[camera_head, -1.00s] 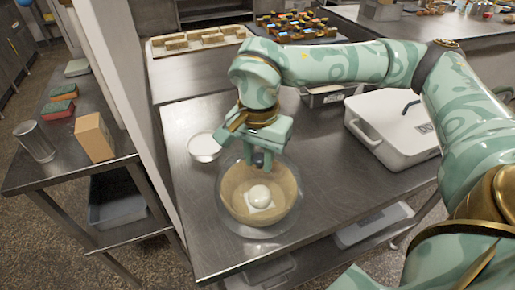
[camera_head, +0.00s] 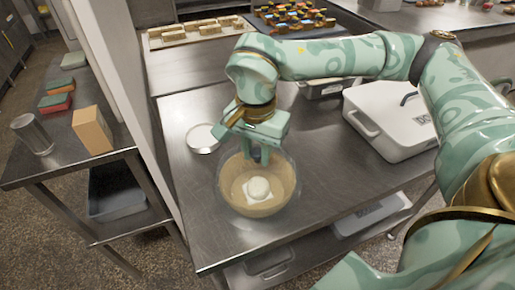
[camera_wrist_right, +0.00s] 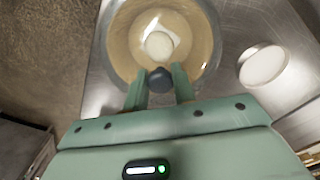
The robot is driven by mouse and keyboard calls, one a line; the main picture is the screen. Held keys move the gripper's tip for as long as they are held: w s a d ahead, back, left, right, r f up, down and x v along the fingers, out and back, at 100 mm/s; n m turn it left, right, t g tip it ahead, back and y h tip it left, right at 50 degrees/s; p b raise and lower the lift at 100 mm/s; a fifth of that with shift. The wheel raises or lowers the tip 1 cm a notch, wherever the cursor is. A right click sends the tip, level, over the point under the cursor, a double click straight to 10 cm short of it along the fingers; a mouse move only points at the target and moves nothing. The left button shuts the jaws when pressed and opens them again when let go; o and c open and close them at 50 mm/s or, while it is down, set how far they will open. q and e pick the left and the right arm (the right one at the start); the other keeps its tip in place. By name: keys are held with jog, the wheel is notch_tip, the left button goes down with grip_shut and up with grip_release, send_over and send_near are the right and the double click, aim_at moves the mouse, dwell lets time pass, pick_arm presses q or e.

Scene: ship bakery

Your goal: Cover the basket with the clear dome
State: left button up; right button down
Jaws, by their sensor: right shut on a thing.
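The tan round basket (camera_head: 232,200) stands on the steel table with a white cloth and a round white bun (camera_head: 258,188) in it. The clear dome (camera_head: 291,168) is over the basket, and the basket shows through it. My right gripper (camera_head: 257,156) points down, shut on the dark knob (camera_wrist_right: 160,79) at the dome's top. In the right wrist view, the dome's rim (camera_wrist_right: 112,45) rings the basket (camera_wrist_right: 190,55). I cannot tell whether the rim touches the table. My left gripper is not in view.
A shallow white dish (camera_head: 202,138) sits close to the dome's upper left. A white lidded box (camera_head: 390,125) stands to the right. The table front is clear.

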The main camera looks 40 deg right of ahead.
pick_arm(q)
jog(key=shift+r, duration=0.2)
pick_arm(e)
jog(key=shift+f, duration=0.2)
dwell(0.7)
jog(key=c, duration=0.6)
grip_release()
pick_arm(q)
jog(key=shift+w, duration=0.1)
pick_arm(e)
notch_tip(320, 180, up, 7)
jog(key=p, duration=0.7)
jog(key=shift+r, duration=0.1)
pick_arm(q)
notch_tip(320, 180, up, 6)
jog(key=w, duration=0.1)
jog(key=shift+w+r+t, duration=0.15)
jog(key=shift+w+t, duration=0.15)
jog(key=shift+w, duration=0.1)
